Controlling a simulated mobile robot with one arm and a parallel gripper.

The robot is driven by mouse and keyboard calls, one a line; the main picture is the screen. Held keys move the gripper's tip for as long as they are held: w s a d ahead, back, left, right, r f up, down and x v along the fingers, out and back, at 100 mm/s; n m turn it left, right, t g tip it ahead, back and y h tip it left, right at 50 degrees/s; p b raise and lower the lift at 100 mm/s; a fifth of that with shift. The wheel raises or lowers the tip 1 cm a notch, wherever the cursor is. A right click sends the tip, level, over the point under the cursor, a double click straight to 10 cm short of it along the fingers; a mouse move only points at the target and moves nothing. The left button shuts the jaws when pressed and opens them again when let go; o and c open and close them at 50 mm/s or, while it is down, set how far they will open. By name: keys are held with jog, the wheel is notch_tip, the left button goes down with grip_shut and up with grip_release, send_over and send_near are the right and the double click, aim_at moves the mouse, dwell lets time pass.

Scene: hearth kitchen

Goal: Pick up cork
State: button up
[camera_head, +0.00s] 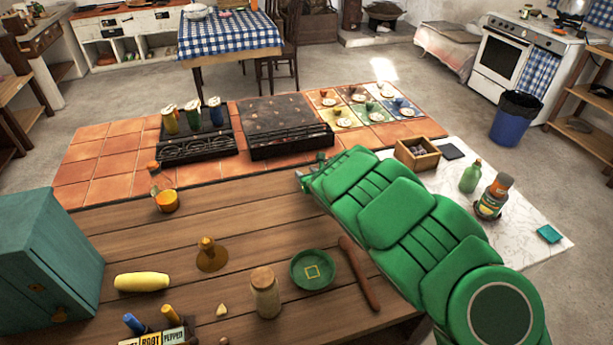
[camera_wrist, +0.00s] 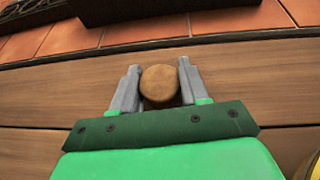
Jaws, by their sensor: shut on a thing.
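The cork (camera_wrist: 159,84) shows its round tan end in the wrist view. It sits between the two grey fingers of my gripper (camera_wrist: 158,88), which is shut on it. In the head view my gripper (camera_head: 306,174) is at the far edge of the wooden table, near the tiles. I cannot make out the held cork there. My green arm reaches in from the lower right and covers part of the table.
An orange cup (camera_head: 167,200), a corked jar (camera_head: 265,297), a green dish (camera_head: 333,270) and a wooden rod (camera_head: 358,275) are on the table (camera_head: 270,215).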

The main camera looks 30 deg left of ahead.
jog(key=shift+r, duration=1.5)
jog(key=shift+s+d+r, duration=0.15)
jog(key=shift+s+r, duration=0.05)
jog(key=shift+r, duration=0.1)
jog(key=s+d+r, duration=0.8)
jog(key=s+r, duration=0.1)
jog(key=s, duration=0.1)
jog(key=shift+s+d, duration=0.2)
jog(key=shift+s, duration=0.15)
